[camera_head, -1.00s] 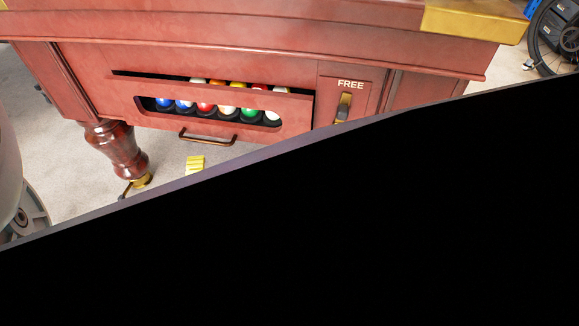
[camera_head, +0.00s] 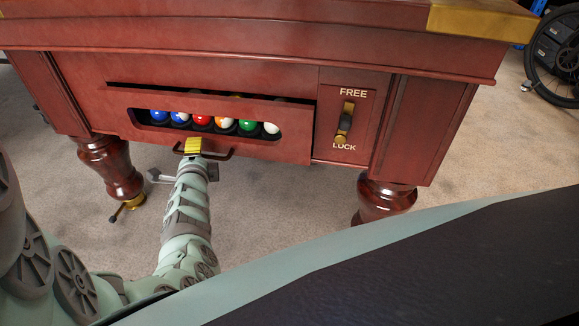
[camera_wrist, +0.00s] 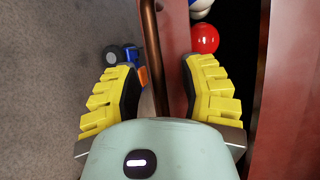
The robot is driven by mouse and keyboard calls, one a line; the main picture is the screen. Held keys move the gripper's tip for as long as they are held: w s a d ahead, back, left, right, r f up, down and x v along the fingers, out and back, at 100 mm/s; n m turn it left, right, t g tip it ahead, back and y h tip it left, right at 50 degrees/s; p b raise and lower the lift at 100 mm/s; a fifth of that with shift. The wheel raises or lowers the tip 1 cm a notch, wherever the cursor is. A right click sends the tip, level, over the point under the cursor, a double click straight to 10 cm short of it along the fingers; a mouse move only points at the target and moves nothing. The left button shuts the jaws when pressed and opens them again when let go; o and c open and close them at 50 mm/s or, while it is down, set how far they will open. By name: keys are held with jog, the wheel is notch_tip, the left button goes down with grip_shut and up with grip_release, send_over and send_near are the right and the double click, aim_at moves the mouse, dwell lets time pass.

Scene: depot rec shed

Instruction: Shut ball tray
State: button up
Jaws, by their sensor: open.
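The ball tray (camera_head: 290,110) is a red wooden drawer front with a long window showing coloured balls (camera_head: 202,121). It stands slightly out, with a dark gap along its top edge. Its bronze bar handle (camera_head: 215,155) is below the window. My gripper (camera_head: 194,146) is at the left part of the handle. In the wrist view my gripper (camera_wrist: 158,80) is open, with yellow pads on either side of the handle (camera_wrist: 152,45). The right pad lies in front of the tray front (camera_wrist: 180,35). Whether the pads touch anything, I cannot tell.
A lever (camera_head: 345,122) between the words FREE and LOCK is right of the tray. Turned legs (camera_head: 110,168) stand left and right (camera_head: 383,200) under the table. A bicycle wheel (camera_head: 550,60) is far right.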

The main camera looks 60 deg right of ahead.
jog(key=shift+c, duration=0.2)
grip_shut()
dwell(0.3)
